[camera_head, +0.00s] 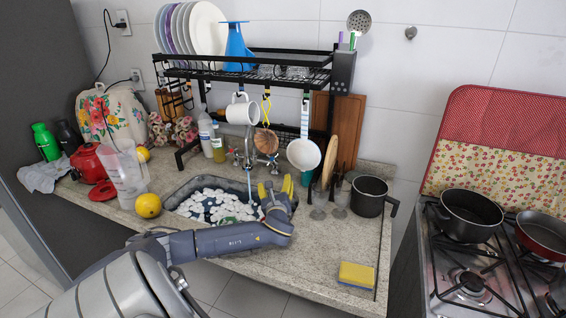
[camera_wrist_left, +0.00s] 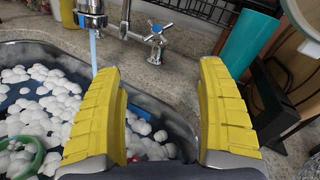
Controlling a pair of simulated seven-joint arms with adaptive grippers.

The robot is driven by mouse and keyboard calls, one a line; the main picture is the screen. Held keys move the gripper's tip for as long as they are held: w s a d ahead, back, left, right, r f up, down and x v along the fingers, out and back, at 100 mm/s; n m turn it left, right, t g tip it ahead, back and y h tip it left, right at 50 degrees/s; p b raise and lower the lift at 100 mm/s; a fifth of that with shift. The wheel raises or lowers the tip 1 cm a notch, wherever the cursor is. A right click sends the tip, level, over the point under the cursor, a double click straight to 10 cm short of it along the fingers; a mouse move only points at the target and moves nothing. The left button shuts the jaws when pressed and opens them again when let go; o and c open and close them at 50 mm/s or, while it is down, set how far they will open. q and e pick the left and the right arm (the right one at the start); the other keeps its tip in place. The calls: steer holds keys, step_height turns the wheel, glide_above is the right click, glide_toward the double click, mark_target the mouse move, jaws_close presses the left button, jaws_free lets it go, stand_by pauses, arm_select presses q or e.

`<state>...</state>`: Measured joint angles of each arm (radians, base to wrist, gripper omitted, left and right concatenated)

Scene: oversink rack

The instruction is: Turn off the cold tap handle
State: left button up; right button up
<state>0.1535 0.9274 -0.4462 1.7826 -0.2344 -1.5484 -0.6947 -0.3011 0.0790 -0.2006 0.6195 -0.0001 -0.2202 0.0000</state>
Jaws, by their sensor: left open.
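The cold tap handle (camera_wrist_left: 157,35) is a blue-tipped cross on a chrome stem. It stands behind the sink, right of the spout (camera_wrist_left: 92,12), and shows small in the head view (camera_head: 271,159). A stream of water (camera_wrist_left: 94,48) runs from the spout into the sink (camera_head: 181,196). My left gripper (camera_head: 275,190) is over the right side of the sink, in front of the handle. Its yellow fingers are apart with nothing between them, and in the left wrist view (camera_wrist_left: 162,88) the handle appears beyond the gap, untouched. My right gripper is not in view.
White foam (camera_head: 215,205) fills the sink. A black dish rack (camera_head: 290,75) spans above the taps, with a hanging white mug (camera_head: 241,112) and white pan (camera_head: 303,154). Glasses (camera_head: 318,205) and a dark pot (camera_head: 369,195) stand right of the gripper.

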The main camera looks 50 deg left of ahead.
mark_target(274, 163)
arm_select(q)
steer(key=x, duration=1.7)
steer(key=shift+w+a, duration=0.1)
steer(key=shift+a, duration=0.05)
